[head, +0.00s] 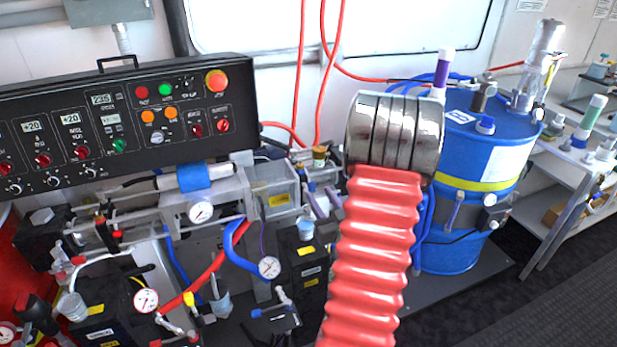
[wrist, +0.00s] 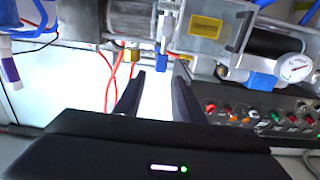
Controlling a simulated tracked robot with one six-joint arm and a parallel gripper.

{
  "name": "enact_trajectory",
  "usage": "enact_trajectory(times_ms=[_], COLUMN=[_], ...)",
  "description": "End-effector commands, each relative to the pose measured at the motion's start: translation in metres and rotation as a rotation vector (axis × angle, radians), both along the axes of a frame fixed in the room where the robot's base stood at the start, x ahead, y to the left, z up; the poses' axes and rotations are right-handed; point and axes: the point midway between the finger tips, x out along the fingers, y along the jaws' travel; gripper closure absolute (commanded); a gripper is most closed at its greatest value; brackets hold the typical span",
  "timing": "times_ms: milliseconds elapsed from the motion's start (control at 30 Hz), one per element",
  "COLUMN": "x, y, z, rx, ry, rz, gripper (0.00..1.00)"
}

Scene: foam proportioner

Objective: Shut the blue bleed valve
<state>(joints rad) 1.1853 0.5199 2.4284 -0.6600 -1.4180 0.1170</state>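In the wrist view my gripper (wrist: 160,72) shows as two dark fingers standing apart, with nothing clearly held between them. A small blue piece (wrist: 161,63), which may be the blue bleed valve's handle, shows in the gap near the fingertips, below a pale metal fitting (wrist: 165,30). I cannot tell how far beyond the tips it is or which way the valve is set. I cannot pick out the blue valve surely there.
A black control panel (head: 125,125) stands above the pipework at left. A clear box with a yellow label (head: 279,200), a gauge (head: 200,212) and hoses crowd the area. A blue drum (head: 482,160) stands right of my arm. Open floor (head: 560,275) lies at lower right.

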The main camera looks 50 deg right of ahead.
Motion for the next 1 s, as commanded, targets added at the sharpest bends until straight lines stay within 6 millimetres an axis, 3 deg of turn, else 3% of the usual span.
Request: enact_trajectory(times_ms=[600,1000], x=[0.081,0.095], y=[-0.048,-0.057], z=[-0.001,0.0], rx=[0.001,0.001], ry=[-0.001,0.0], rz=[0.001,-0.001], gripper=[0.64,0.64])
